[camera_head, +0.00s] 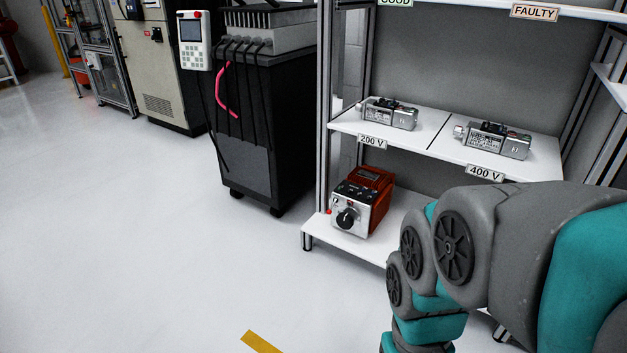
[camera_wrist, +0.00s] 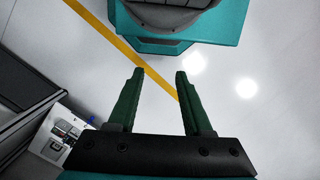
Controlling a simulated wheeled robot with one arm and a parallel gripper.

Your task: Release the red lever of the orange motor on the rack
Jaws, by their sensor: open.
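An orange-red boxy unit with a silver front and a black knob (camera_head: 362,202) stands on the rack's bottom shelf in the head view. It is the only orange device I see on the rack (camera_head: 325,120). A tiny red spot (camera_head: 328,212) shows at its left side; I cannot tell whether it is a lever. My gripper (camera_wrist: 158,80) is open and empty in the wrist view, its two green fingers apart over bare floor. The gripper is not visible in the head view, so I cannot see its exact distance from the unit.
Two silver motors (camera_head: 391,113) (camera_head: 495,140) lie on the middle shelf, above the 200 V and 400 V labels. A black cart (camera_head: 250,130) stands left of the rack. A small device (camera_wrist: 66,131) shows at the wrist view's lower left. Floor at left is clear.

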